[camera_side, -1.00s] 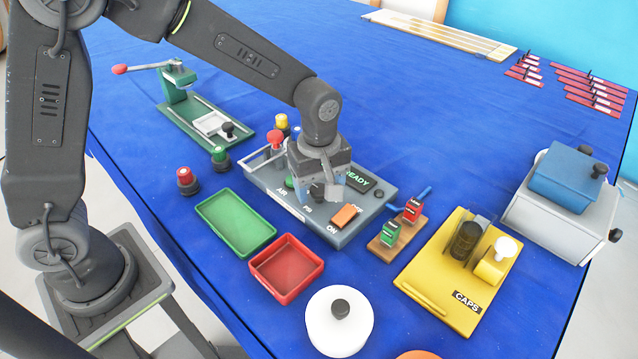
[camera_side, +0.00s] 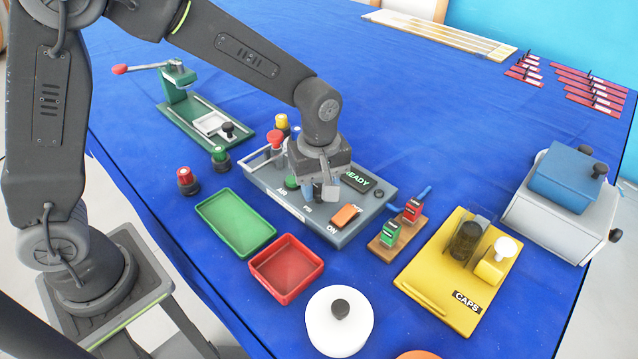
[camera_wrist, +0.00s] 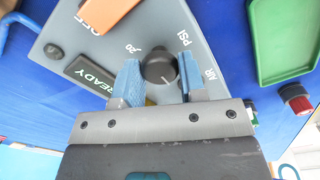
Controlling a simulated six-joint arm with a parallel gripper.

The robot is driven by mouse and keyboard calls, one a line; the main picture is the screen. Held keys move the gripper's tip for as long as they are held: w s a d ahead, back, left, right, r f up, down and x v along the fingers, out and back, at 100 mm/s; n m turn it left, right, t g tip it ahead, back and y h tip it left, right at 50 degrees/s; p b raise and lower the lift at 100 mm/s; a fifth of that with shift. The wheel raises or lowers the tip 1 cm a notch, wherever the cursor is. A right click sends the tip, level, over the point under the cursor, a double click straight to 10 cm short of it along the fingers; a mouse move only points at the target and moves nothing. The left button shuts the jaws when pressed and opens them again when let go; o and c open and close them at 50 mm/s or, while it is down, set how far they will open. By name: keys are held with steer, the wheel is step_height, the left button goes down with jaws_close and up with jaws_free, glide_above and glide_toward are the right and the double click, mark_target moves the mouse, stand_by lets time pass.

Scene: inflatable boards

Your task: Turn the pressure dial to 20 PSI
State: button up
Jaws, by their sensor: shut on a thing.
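The pressure dial (camera_wrist: 159,67) is a round black knob with a short pale mark on the grey panel. In the wrist view it sits between the two blue pads of my gripper (camera_wrist: 158,76), which is shut on it. The mark points toward the lower right, toward the gripper body. The printed "20" (camera_wrist: 133,48) is at the dial's upper left and "PSI" (camera_wrist: 182,33) at its upper right. In the side view my gripper (camera_side: 318,192) points down at the panel (camera_side: 350,235), and its fingers largely hide the dial.
An orange switch (camera_side: 346,216) and a green-lettered READY display (camera_side: 357,180) are close by on the panel. A red lever (camera_side: 275,140) stands behind. Green (camera_side: 235,247) and red (camera_side: 310,290) trays lie in front.

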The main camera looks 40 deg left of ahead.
steer(key=m, duration=1.3)
steer(key=shift+m, duration=0.3)
steer(key=m, duration=1.2)
steer(key=shift+m, duration=0.4)
steer(key=o, duration=0.9)
